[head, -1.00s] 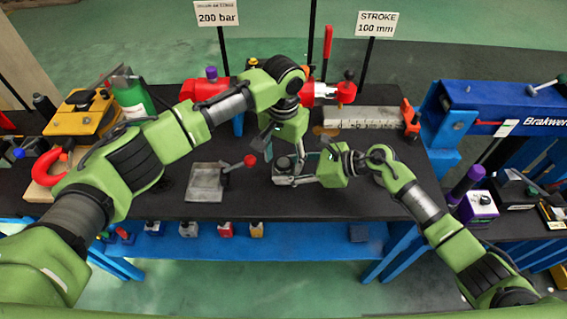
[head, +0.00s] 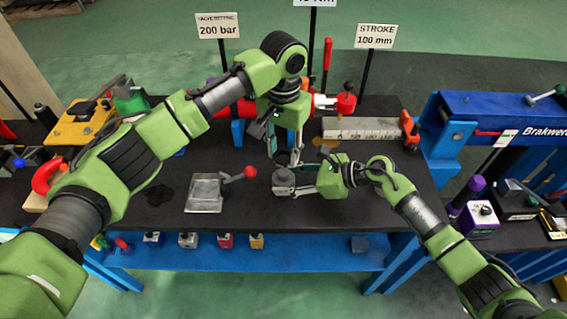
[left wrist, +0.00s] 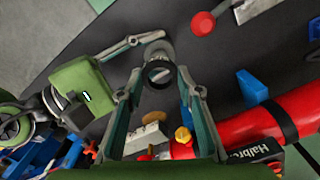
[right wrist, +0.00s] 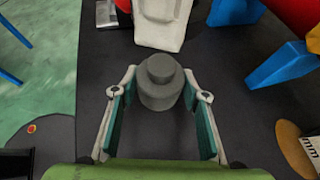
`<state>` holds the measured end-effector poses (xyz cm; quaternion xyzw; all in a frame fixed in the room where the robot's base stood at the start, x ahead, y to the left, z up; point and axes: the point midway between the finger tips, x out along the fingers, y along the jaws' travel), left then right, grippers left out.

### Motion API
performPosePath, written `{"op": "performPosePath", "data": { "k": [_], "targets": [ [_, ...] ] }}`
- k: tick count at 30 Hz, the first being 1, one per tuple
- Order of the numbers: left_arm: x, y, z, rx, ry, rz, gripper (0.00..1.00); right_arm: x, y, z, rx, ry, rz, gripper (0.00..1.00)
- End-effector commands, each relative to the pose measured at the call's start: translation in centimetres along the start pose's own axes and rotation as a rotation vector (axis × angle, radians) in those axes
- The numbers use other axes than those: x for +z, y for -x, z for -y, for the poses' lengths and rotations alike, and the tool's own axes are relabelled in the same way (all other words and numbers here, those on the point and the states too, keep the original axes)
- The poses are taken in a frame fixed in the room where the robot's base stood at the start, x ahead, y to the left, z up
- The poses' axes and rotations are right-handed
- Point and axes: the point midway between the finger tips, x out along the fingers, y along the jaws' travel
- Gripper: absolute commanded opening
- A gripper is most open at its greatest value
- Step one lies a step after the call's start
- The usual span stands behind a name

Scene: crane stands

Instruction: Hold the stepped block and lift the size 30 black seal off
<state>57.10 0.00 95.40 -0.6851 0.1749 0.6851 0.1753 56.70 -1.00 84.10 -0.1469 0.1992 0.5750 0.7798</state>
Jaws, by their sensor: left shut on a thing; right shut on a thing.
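The grey stepped block (head: 283,182) stands on the black table; the right wrist view shows it (right wrist: 160,85) upright between the fingers of my right gripper (right wrist: 160,96). That gripper is shut on it from the right side in the head view. My left gripper (head: 283,160) points down above the block and is shut on the black seal (left wrist: 160,74), a dark ring between its fingertips in the left wrist view. The seal appears raised over the block's top, apart from it. The seal does not show in the right wrist view.
A metal plate with a red-knobbed lever (head: 205,193) lies left of the block. A red cylinder (left wrist: 265,120) and a pale scale bar (head: 360,127) lie behind. A blue press (head: 500,108) stands right. The front table strip is clear.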

Motion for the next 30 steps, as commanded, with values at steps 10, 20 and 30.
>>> {"op": "performPosePath", "data": {
  "k": [10,20,30],
  "targets": [
    [0.0,3.0,-0.1,0.0,-0.001,0.0,0.18,-0.1,0.0,0.0,0.0,0.0,-0.001,0.22],
    [0.0,2.9,-0.1,0.001,-0.001,0.0,0.18,0.0,0.0,0.0,0.0,0.0,-0.001,0.61],
    [0.0,2.9,-0.1,0.001,-0.001,0.0,0.18,-0.1,0.6,0.0,-0.001,0.0,-0.001,0.61]
  ]
}}
